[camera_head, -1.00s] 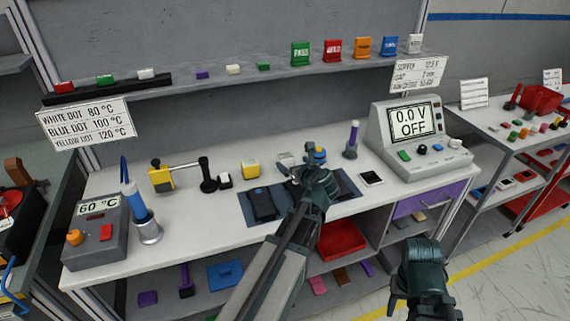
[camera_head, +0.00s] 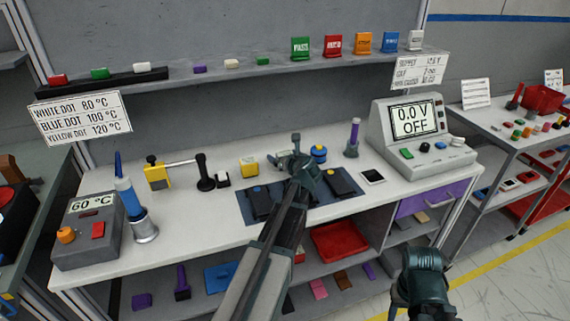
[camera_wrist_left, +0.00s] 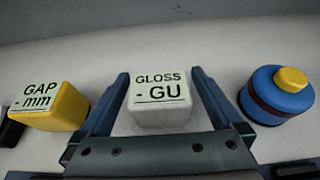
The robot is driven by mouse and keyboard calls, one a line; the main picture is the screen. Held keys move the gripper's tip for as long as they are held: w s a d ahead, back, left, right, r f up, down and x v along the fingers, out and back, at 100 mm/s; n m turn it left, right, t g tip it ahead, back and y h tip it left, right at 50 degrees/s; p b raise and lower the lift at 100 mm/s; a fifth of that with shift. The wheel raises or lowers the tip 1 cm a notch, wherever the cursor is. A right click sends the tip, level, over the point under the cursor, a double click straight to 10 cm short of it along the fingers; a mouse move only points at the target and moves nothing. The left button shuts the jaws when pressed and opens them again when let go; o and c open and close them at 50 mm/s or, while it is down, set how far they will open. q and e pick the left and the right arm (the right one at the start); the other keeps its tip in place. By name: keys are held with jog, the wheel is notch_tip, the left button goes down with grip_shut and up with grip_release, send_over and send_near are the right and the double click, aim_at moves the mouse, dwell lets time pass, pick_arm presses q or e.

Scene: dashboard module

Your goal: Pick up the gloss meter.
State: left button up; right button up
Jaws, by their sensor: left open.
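The gloss meter (camera_wrist_left: 159,100) is a small white block with "GLOSS - GU" on its face. In the left wrist view it stands on the white bench between the two fingers of my left gripper (camera_wrist_left: 160,76). The fingers are open, one on each side of it, and I see no grip on it. In the head view my left gripper (camera_head: 285,152) is at the middle of the bench and mostly hides the meter. My right gripper (camera_head: 424,285) hangs low in front of the bench at the right; its fingers cannot be made out.
A yellow gap gauge (camera_wrist_left: 58,106) is close left of the meter, and a blue round device with a yellow top (camera_wrist_left: 278,94) is close right. A dark mat (camera_head: 301,207) with black devices lies in front. A voltage unit (camera_head: 418,140) stands at the right.

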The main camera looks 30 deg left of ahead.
pick_arm(q)
jog(key=shift+w+a+f, duration=0.25)
jog(key=shift+w+a, duration=0.1)
jog(key=shift+a, duration=0.05)
jog(key=c, duration=1.5)
jog(key=shift+r, duration=0.1)
jog(key=shift+r+p, duration=0.8)
jog(key=shift+p, duration=0.05)
notch_tip(320, 180, up, 2)
jog(key=shift+p, duration=1)
jog(key=s+d, duration=0.3)
jog(key=d, duration=0.1)
jog(key=s+d+r+p, duration=0.1)
jog(key=s+d, duration=0.2)
jog(key=d, duration=0.1)
jog(key=s+d, duration=0.4)
jog(key=shift+s+d+r, duration=0.1)
jog(key=shift+d+r, duration=0.05)
jog(key=shift+d, duration=0.1)
